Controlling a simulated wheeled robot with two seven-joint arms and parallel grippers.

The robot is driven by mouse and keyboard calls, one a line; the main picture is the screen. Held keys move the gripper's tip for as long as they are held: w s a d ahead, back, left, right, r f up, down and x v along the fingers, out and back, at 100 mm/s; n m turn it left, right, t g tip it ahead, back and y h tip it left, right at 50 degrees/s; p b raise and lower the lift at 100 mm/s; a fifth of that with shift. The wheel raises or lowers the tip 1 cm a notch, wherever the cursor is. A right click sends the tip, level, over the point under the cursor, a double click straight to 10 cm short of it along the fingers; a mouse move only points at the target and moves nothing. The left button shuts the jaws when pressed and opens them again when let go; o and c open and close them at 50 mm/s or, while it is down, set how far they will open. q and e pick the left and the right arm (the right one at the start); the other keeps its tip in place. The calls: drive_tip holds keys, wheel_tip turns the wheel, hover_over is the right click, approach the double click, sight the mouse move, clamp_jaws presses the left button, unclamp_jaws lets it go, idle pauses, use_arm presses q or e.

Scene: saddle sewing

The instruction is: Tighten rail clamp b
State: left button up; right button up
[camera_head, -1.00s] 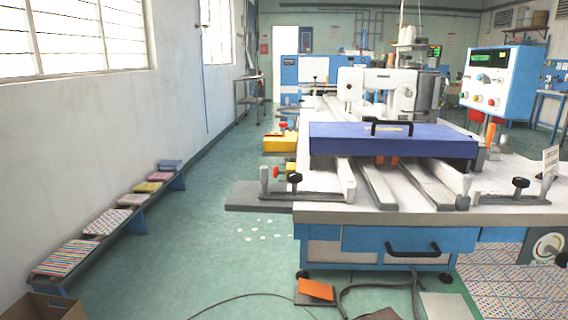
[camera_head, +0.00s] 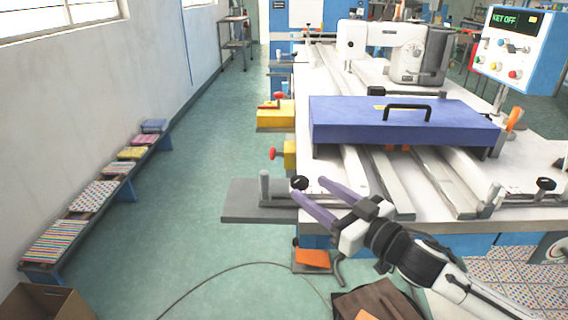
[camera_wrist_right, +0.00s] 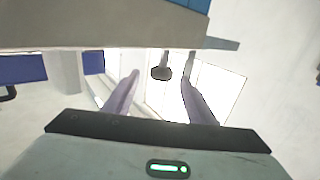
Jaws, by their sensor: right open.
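Two rail clamps with black knobs sit along the front edge of the white machine table. The left clamp knob (camera_head: 299,183) is beside a grey upright post, and the right clamp knob (camera_head: 546,184) is at the far right. I cannot read which one is b. My right gripper (camera_head: 309,188) is open and empty, with its purple fingers reaching to the left clamp knob. In the right wrist view a black knob (camera_wrist_right: 161,72) shows between the spread fingers, with no visible contact. My left gripper is not in view.
A blue cover (camera_head: 400,125) with a black handle spans the rails behind the clamps. A grey plate (camera_head: 250,214) juts out left of the table. A control box (camera_head: 512,45) stands at the back right. A low bench (camera_head: 95,205) runs along the left wall, with clear floor between.

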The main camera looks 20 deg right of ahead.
sight(294, 177)
drive_tip(key=shift+w+a+r, duration=0.1)
drive_tip(key=shift+w+a, duration=0.15)
drive_tip(key=shift+w, duration=0.2)
drive_tip(key=x, duration=0.6)
drive_tip(key=shift+w+a, duration=0.2)
drive_tip(key=shift+w, duration=0.1)
drive_tip(key=shift+w+a, duration=0.3)
drive_tip(key=shift+w, duration=0.4)
drive_tip(key=shift+c, duration=0.4)
drive_tip(key=c, duration=1)
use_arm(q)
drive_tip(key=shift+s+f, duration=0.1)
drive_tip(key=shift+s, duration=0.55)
use_arm(e)
drive_tip(key=shift+o, duration=0.2)
